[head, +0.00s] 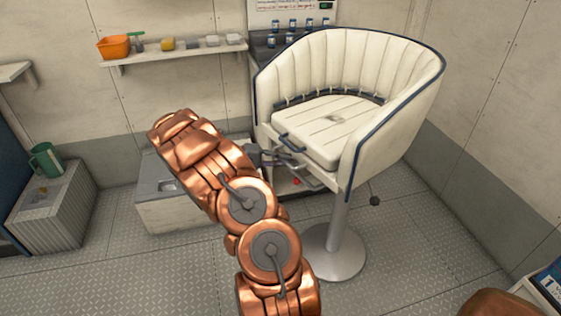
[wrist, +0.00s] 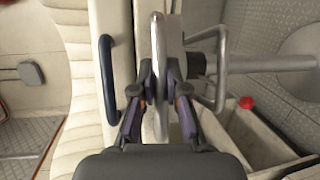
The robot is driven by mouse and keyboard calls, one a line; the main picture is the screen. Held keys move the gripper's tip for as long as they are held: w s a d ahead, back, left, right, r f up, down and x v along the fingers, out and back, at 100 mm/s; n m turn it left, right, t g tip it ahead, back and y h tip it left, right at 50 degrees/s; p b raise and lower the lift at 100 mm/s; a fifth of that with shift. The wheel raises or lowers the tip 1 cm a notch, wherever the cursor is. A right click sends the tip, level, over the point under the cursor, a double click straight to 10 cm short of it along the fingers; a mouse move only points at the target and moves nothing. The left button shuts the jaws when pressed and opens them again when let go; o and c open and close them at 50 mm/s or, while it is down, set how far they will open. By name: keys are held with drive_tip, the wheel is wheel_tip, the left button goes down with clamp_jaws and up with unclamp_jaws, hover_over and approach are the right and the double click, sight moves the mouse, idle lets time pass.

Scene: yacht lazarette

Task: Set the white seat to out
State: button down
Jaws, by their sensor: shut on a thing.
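The white seat (head: 325,128) is a flat slatted cushion inside a curved white tub chair with dark blue trim, on a metal pedestal (head: 338,220). A dark blue handle (head: 291,143) sits on the cushion's front; it also shows at the left in the wrist view (wrist: 105,80). My gripper (head: 275,158) reaches the chair's front from the left, just below that handle. In the wrist view my gripper (wrist: 160,76) is shut on a silver bar handle (wrist: 158,40), one finger on each side. Another silver handle (wrist: 222,70) stands free to the right.
A pale box (head: 165,215) stands behind my arm. A shelf (head: 175,52) with an orange bin (head: 113,46) is on the back wall. Floor before the pedestal is clear.

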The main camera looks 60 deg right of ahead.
drive_tip(key=c, duration=1.2)
unclamp_jaws()
drive_tip(key=shift+w, duration=0.1)
drive_tip(key=v, duration=1.2)
drive_tip(key=s+a+r+n+t+y+p, duration=0.3)
drive_tip(key=s+a+r+t+p, duration=0.15)
drive_tip(key=s+a+r, duration=0.65)
drive_tip(key=s+a+r+n+t+y+p, duration=0.1)
drive_tip(key=s+a, duration=0.3)
drive_tip(key=a, duration=0.5)
drive_tip(key=s+a+r+n+t+y+p, duration=0.1)
drive_tip(key=s+a+n+t+y+p, duration=0.1)
drive_tip(key=s+a, duration=0.3)
drive_tip(key=s+a+r+n+t+y+p, duration=0.2)
drive_tip(key=s+a+n+t+y, duration=0.1)
drive_tip(key=a, duration=1)
drive_tip(key=shift+s+a+r+n+t, duration=0.1)
drive_tip(key=shift+s+n+t, duration=0.1)
drive_tip(key=shift+s, duration=0.15)
drive_tip(key=shift+s+a+n+t, duration=0.1)
drive_tip(key=shift+s+a+t, duration=0.05)
drive_tip(key=shift+s, duration=0.25)
